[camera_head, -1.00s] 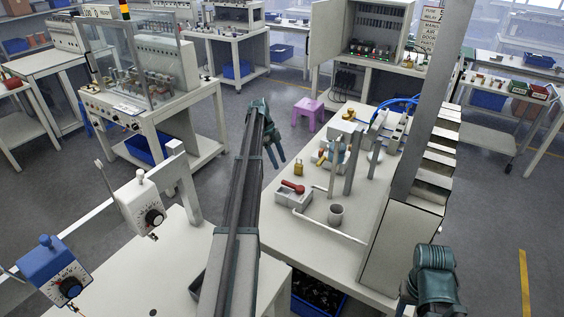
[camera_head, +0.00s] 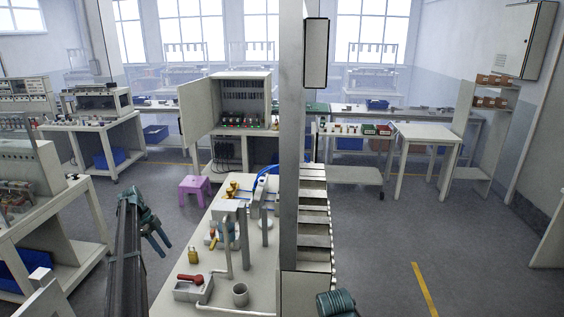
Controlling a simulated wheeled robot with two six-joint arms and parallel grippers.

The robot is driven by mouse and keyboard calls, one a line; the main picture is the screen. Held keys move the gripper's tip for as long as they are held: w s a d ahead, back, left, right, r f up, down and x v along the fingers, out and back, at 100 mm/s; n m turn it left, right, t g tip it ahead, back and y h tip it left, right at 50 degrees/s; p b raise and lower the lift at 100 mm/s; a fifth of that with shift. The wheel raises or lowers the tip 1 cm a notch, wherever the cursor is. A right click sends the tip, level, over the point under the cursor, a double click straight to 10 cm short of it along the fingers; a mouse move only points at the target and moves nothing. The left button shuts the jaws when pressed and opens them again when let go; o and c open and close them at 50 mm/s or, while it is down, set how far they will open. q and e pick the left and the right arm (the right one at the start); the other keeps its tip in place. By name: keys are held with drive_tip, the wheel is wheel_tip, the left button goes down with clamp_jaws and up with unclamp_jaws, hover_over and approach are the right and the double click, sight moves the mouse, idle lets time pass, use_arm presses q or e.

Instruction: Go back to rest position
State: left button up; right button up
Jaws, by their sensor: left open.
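My left arm comes up from the bottom left, and my left gripper (camera_head: 158,241) hangs at its far end. Its fingers are apart, with nothing seen between them. It is left of the white workbench (camera_head: 165,297), over the floor. Of my right arm, only a teal joint (camera_head: 336,303) shows at the bottom edge, right of the bench. The right gripper is out of view.
The bench carries a grey cup (camera_head: 240,293), a box with a red handle (camera_head: 192,286), a yellow padlock (camera_head: 193,256) and upright posts. A tall grey column (camera_head: 292,130) stands at its right. A purple stool (camera_head: 194,188) is behind. Floor at right is clear.

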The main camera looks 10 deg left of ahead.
use_arm(q)
drive_tip(key=s+d+f+n+y, duration=0.1)
drive_tip(key=s+d+n, duration=0.5)
drive_tip(key=s+d, duration=0.5)
drive_tip(key=s+d+n+y, duration=0.2)
drive_tip(key=s+d+n, duration=0.35)
drive_tip(key=d, duration=0.95)
drive_tip(key=s+d+f+n+y, duration=0.1)
drive_tip(key=s+d+n, duration=0.4)
drive_tip(key=s+d, duration=0.6)
drive_tip(key=s+d+f+m+b, duration=0.1)
drive_tip(key=s+d+f+b, duration=0.1)
drive_tip(key=d, duration=0.4)
drive_tip(key=s+d+f+m+y+b, duration=0.1)
drive_tip(key=s+d+f+m+b, duration=0.1)
drive_tip(key=d+f+b, duration=0.2)
drive_tip(key=d+b, duration=0.1)
drive_tip(key=d, duration=0.2)
drive_tip(key=shift+s+f+y, duration=0.15)
drive_tip(key=shift+y, duration=0.15)
